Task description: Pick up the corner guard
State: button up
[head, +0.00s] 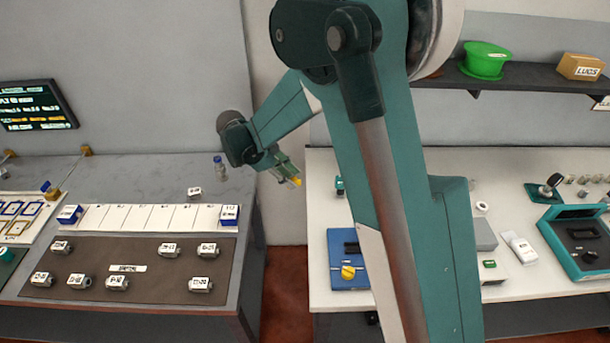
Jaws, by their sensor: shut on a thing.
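My gripper (288,171) hangs over the gap between the two tables, pointing down and to the right. It is shut on a small yellow piece (297,181) that sticks out at its fingertips. The piece is too small to tell for sure whether it is the corner guard. It is held in the air, clear of both tables. Most of the fingers' detail is too small to make out.
The left table (180,172) holds a brown mat (140,283) with several labelled grey blocks and a white strip (150,217). A small blue-capped bottle (219,167) stands near the gripper. The right table holds a blue tray (340,280) and a teal case (575,262).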

jog(key=shift+s+a, duration=0.3)
jog(key=shift+a, duration=0.55)
jog(key=shift+s+a, duration=0.25)
jog(key=shift+a, duration=0.6)
